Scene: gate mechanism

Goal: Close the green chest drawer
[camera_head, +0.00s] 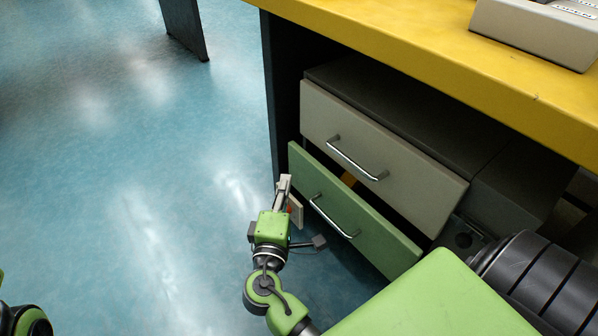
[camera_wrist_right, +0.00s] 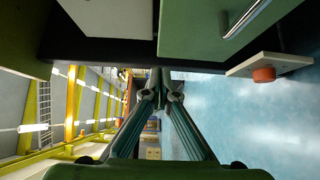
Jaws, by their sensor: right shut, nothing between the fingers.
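The green drawer front (camera_head: 372,240) with its metal handle (camera_head: 331,217) is the lower one in the chest under the yellow table. It stands out a little, with a dark gap behind its top edge. My right gripper (camera_head: 285,184) is shut and empty beside the left end of the green front; I cannot tell whether they touch. In the right wrist view its fingers (camera_wrist_right: 161,84) meet at the centre, and a green panel (camera_wrist_right: 195,30) with a metal handle (camera_wrist_right: 246,18) shows above right. My left gripper is not in view.
The beige drawer front (camera_head: 375,150) with its own handle is just above. A dark table leg (camera_head: 283,110) stands left of the chest. A pale plate with an orange-red knob (camera_wrist_right: 264,74) is near the gripper. The blue floor (camera_head: 120,170) at left is clear.

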